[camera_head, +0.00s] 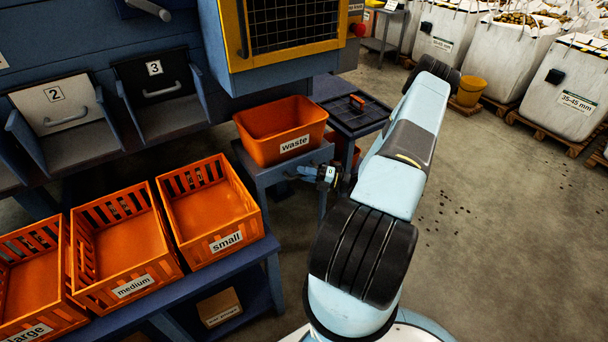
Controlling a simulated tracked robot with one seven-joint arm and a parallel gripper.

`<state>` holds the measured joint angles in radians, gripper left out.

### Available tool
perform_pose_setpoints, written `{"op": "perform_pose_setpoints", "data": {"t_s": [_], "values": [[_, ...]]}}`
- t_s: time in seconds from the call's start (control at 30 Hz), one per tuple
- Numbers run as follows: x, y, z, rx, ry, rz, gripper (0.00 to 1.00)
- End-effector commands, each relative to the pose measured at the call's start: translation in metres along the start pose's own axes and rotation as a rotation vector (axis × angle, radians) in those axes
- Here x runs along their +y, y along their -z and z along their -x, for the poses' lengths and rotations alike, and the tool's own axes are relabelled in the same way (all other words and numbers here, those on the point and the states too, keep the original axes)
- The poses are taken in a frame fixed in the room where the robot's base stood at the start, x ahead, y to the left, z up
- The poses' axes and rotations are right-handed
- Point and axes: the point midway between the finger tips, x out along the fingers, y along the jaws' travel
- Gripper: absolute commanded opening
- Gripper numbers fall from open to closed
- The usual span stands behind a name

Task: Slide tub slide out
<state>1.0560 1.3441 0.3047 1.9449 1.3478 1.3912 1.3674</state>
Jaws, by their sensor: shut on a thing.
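The orange tub labelled "waste" (268,138) stands upright, and no contents show in it. It rests on a blue-grey tub slide (262,176) beneath the machine with the yellow-framed mesh panel. My gripper (306,171) is at the front right side of the slide, just below the tub's label. It is shut on what appears to be the slide's handle, which is small and mostly hidden by the fingers. My arm reaches in from the right.
Orange crates "small" (228,242), "medium" (133,288) and "large" (30,332) stand on a blue bench at left. Chutes 2 (62,112) and 3 (157,85) are above them. A dark side table (357,118) stands behind the tub. Floor at right is open.

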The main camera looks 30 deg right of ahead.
Motion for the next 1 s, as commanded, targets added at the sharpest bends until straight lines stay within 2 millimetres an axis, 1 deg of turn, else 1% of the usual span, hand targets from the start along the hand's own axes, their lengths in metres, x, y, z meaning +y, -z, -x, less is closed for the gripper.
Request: {"op": "perform_pose_setpoints", "data": {"t_s": [0.03,0.07,0.1,0.5,0.67,0.77,0.87,1.0], "values": [[-0.001,0.0,0.0,0.0,0.003,-0.001,0.03],[-0.001,0.0,0.0,0.0,0.003,-0.001,0.01],[-0.002,0.0,0.0,0.0,0.004,-0.001,0.0],[-0.002,0.001,0.001,0.0,0.006,-0.002,0.0],[-0.001,0.006,0.006,-0.001,0.007,-0.004,0.0],[0.001,0.014,0.015,-0.003,0.009,-0.005,0.0],[0.004,0.026,0.027,-0.002,0.009,-0.006,0.0],[0.011,0.05,0.05,-0.004,0.009,-0.007,0.0]]}}
